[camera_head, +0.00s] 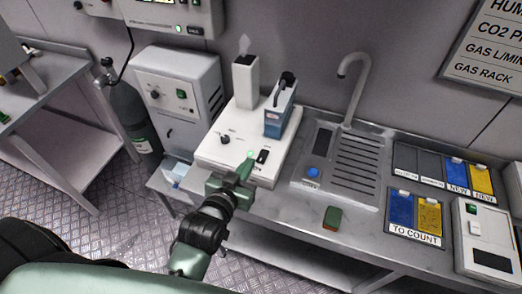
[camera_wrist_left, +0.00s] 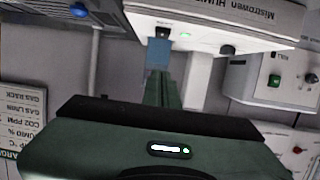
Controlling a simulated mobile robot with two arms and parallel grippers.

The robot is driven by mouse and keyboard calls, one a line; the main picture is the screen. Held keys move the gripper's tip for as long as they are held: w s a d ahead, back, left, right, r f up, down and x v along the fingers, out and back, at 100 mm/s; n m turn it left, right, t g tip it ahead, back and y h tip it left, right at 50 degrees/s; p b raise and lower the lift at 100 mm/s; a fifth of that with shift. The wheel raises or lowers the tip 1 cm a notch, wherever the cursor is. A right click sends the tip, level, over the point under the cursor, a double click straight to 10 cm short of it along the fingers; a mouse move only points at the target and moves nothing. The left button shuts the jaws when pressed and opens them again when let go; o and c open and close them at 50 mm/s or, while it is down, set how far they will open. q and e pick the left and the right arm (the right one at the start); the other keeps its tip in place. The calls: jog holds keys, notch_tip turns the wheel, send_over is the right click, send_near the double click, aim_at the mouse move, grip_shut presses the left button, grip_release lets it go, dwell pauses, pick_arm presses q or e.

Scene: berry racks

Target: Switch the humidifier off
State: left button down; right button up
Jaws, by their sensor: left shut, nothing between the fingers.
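The humidifier (camera_head: 207,150) is a white box on the steel bench, with a white spout and a blue-and-white tank on top. A faint pale plume shows above the spout. Its sloped front has a dark knob (camera_head: 225,139), a lit green lamp (camera_head: 250,154) and a black switch (camera_head: 262,156). In the wrist view the humidifier (camera_wrist_left: 215,20) appears upside down, with switch (camera_wrist_left: 162,32), green lamp and knob. My left gripper (camera_head: 245,168) is shut and empty, just in front of the panel near the lamp and switch. I cannot tell whether its fingertips touch. My right gripper is out of view.
A grey control cabinet (camera_head: 178,92) and a dark gas cylinder (camera_head: 130,110) stand left. Right are a sink drainer with a tap (camera_head: 350,90), a green-and-red block (camera_head: 332,217), blue and yellow trays (camera_head: 402,207) and a white device (camera_head: 487,235).

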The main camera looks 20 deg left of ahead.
pick_arm(q)
jog(key=shift+w+r+t, duration=0.15)
jog(key=shift+r+t, duration=0.15)
jog(key=shift+r, duration=0.25)
jog(key=shift+w, duration=0.15)
jog(key=p, duration=0.2)
send_over(261, 155)
jog(key=f, duration=0.2)
jog(key=shift+w+f, duration=0.25)
jog(key=shift+f, duration=0.05)
jog(key=f, duration=0.2)
jog(key=shift+s+f, duration=0.2)
jog(key=shift+f, duration=0.8)
